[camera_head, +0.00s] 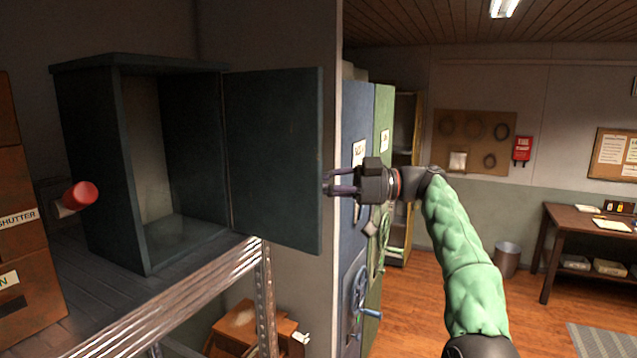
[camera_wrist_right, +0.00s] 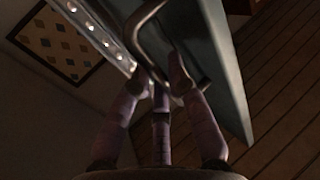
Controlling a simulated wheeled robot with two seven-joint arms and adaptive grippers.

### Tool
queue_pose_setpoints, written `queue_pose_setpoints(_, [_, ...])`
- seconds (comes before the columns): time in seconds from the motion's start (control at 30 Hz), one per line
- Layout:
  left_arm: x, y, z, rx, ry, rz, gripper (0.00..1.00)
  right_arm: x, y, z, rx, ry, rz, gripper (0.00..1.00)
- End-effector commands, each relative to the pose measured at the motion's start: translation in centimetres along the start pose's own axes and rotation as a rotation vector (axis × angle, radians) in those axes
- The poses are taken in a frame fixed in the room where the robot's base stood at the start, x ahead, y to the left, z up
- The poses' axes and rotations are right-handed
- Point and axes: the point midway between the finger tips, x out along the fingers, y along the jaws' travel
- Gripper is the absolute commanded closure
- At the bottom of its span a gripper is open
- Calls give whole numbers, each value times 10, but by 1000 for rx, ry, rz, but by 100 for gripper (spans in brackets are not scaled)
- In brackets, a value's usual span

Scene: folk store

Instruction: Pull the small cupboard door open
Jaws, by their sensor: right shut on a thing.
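The small dark cupboard (camera_head: 87,170) stands on a metal-edged shelf at the left in the head view. Its door (camera_head: 275,160) is swung wide open to the right, and the inside looks empty. My right gripper (camera_head: 328,184) is at the door's free edge, with its fingers partly hidden behind the door. In the wrist view the door (camera_wrist_right: 215,60) runs across the top, and the fingers of my right gripper (camera_wrist_right: 165,85) are closed at a bent metal handle (camera_wrist_right: 143,18) on it. My left gripper is not in view.
The shelf (camera_head: 190,300) has a perforated metal post under its front edge. A red-capped object (camera_head: 80,195) is left of the cupboard. Tall blue and green lockers (camera_head: 384,120) stand behind my right gripper. Open wooden floor (camera_head: 425,310) lies to the right.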

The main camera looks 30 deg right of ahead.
Motion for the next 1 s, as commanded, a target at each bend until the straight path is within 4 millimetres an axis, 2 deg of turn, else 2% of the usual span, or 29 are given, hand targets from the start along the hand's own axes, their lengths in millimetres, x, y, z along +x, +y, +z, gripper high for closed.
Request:
queue_pose_setpoints(0.6, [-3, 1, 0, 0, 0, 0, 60, 0, 4, 1, 3, -1, 0, 100])
queue_pose_setpoints(0.63, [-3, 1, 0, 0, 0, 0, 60, 0, 4, 1, 3, -1, 0, 80])
queue_pose_setpoints(0.7, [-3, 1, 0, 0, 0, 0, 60, 0, 4, 1, 3, -1, 0, 61])
queue_pose_setpoints(1.0, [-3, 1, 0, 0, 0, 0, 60, 0, 4, 1, 1, -1, 0, 59])
